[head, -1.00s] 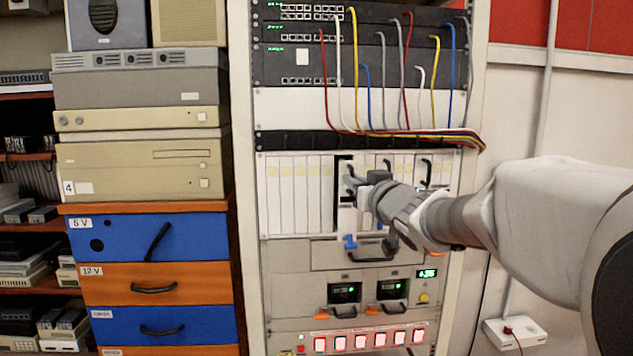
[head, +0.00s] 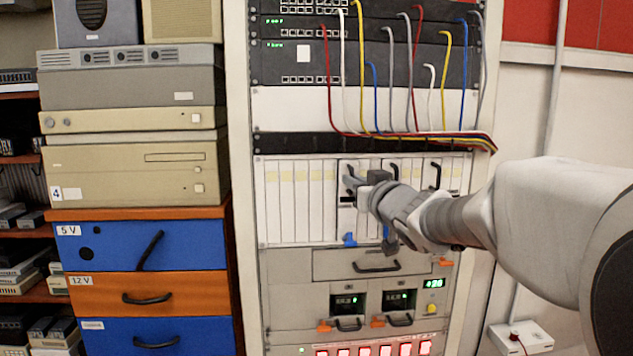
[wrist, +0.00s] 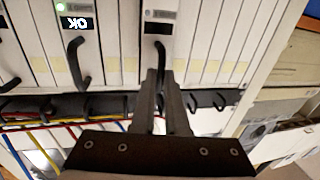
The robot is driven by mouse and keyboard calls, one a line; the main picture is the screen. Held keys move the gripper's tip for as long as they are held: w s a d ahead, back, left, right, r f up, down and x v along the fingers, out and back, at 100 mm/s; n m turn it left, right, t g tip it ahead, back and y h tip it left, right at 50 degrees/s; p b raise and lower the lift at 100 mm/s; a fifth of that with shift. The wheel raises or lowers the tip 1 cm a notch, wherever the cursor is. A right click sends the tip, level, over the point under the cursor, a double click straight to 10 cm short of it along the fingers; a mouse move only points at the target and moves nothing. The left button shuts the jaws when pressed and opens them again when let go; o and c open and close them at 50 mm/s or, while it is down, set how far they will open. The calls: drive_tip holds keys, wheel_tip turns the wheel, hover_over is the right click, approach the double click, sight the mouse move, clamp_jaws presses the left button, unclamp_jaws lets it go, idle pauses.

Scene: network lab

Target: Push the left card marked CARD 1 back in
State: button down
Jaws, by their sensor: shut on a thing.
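The left handled card (head: 347,220) is a pale narrow module in the rack's card row, with a black handle that also shows in the wrist view (wrist: 158,48). No CARD 1 lettering is readable. In the head view its face looks about level with the neighbouring panels. My gripper (head: 352,184) is at the upper part of this card. In the wrist view the gripper's fingers (wrist: 161,80) are closed around the handle, which they partly hide. A blue tab (head: 350,240) shows at the card's foot.
Another handled card (wrist: 85,45) beside it has a green light and an OK display. Blank panels (head: 295,200) fill the row's left side. Coloured cables (head: 400,135) run above the row. A drawer (head: 340,264) and lit red-white buttons (head: 370,350) are below.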

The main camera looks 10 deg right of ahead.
drive_tip(key=c, duration=0.9)
unclamp_jaws()
drive_tip(key=shift+s, duration=0.1)
drive_tip(key=shift+c, duration=0.2)
drive_tip(key=s+d, duration=0.3)
drive_tip(key=s, duration=1.4)
drive_tip(key=shift+d+b, duration=0.2)
drive_tip(key=shift+b, duration=0.15)
